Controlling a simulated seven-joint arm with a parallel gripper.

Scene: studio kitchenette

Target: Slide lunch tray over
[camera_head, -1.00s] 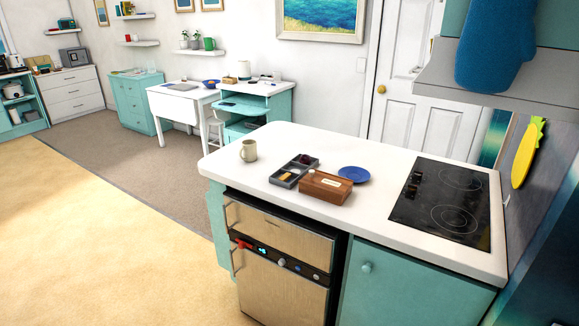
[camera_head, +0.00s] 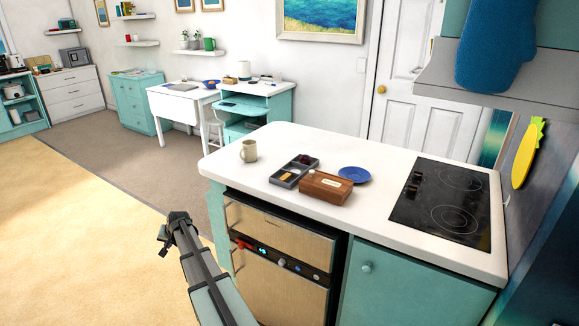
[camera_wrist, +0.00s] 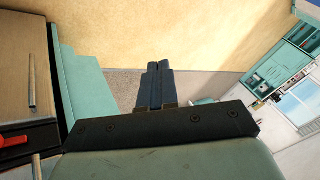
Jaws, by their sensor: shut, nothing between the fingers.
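The lunch tray (camera_head: 280,181), dark grey with compartments, lies on the white counter. It holds a yellowish item and something dark red; small details are hard to make out. A brown wooden box (camera_head: 327,187) sits at its near right side and hides part of it. My gripper (camera_head: 178,216) is to the left of the counter, in front of the cabinet's left end, lower in the picture than the tray and well apart from it. In the wrist view my gripper (camera_wrist: 159,66) has its two fingers together, with nothing between them. The tray does not show in the wrist view.
A beige mug (camera_head: 249,151) stands left of the tray. A blue plate (camera_head: 354,174) lies right of it, with a black cooktop (camera_head: 440,207) farther right. The white counter (camera_head: 225,165) is bare at its left end and front left edge. Cabinet handles face my arm.

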